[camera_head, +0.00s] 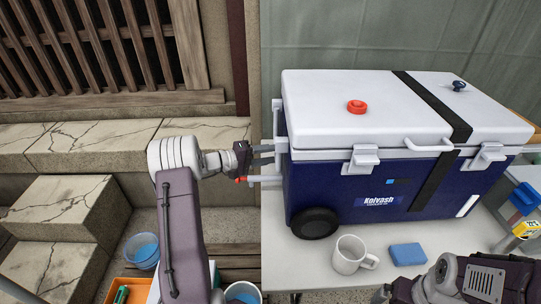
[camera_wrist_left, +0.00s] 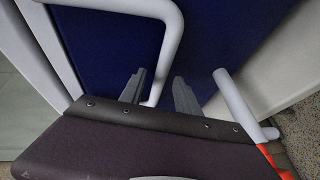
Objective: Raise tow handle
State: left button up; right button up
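The blue cooler (camera_head: 345,185) with a white lid stands on a pale tabletop. Its white tow handle (camera_head: 277,122) is at the cooler's left side, partly hidden by my gripper. In the left wrist view the white handle bar (camera_wrist_left: 172,42) bends and runs down between the fingers. My left gripper (camera_head: 263,154) is open at the cooler's left side; its two dark fingers (camera_wrist_left: 158,88) stand apart. I cannot tell if they touch the bar. My right gripper (camera_head: 387,291) is low at the bottom edge, mostly hidden by its own arm.
A white mug (camera_head: 349,256) and a blue sponge-like block (camera_head: 408,254) lie in front of the cooler. A red knob (camera_head: 357,106) and a dark knob (camera_head: 459,86) are on the lid. Blue bowls (camera_head: 142,250) and an orange tray (camera_head: 112,292) are at lower left. Stone steps (camera_head: 65,208) stand behind.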

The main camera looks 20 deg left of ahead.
pick_arm(q)
jog(key=shift+d, duration=0.1)
jog(key=shift+c, duration=0.3)
grip_shut()
dwell(1.1)
